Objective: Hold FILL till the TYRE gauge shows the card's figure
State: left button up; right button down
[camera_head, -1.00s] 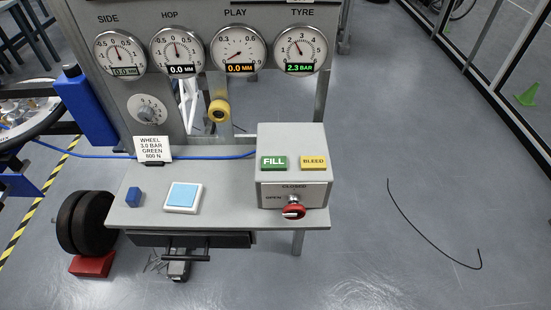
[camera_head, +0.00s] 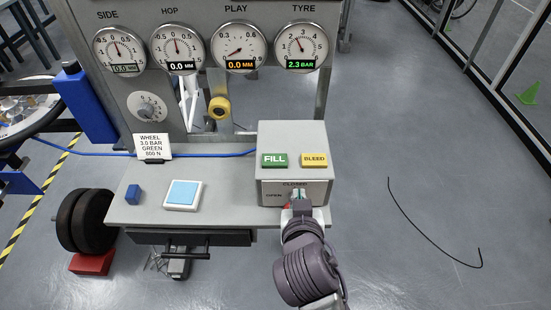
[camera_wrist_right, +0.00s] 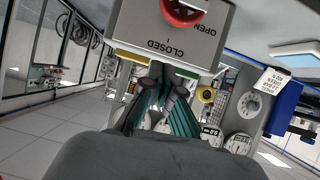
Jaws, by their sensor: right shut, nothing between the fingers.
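The TYRE gauge (camera_head: 301,46) at the top right of the panel shows 2.3 BAR in green. The card (camera_head: 153,147) reads WHEEL 3.0 BAR GREEN and a last line in N. The green FILL button (camera_head: 274,160) and yellow BLEED button (camera_head: 314,160) are on top of the grey box (camera_head: 292,140). My right gripper (camera_head: 298,193) is at the box's front face, below the buttons, and mostly hides the red knob. In the right wrist view its green fingers (camera_wrist_right: 163,78) are together and empty, with the red knob (camera_wrist_right: 182,10) beyond them. My left gripper is out of view.
The bench (camera_head: 230,211) holds a blue-topped square pad (camera_head: 183,194) and a small blue block (camera_head: 133,194). A blue hose (camera_head: 90,154) runs to the box. A thin black cable (camera_head: 425,235) lies on the open floor at right.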

jog(key=w+a+r+t, duration=0.1)
jog(key=a+r+t, duration=0.1)
jog(key=a+r, duration=0.2)
notch_tip(320, 180, up, 2)
jog(key=shift+a+r+t+y, duration=0.2)
jog(key=shift+a+t+y, duration=0.1)
jog(key=shift+a+t, duration=0.1)
jog(key=shift+w, duration=0.15)
jog(key=p, duration=0.3)
send_over(275, 165)
jog(key=shift+s+d+f, duration=0.1)
jog(key=shift+s+f, duration=0.1)
jog(key=shift+f, duration=0.3)
jog(key=shift+s+f, duration=0.15)
jog(key=shift+f, duration=0.3)
jog(key=f, duration=0.3)
jog(key=shift+w+f+p, duration=0.25)
jog(key=shift+w+p, duration=0.1)
jog(key=shift+f, duration=0.6)
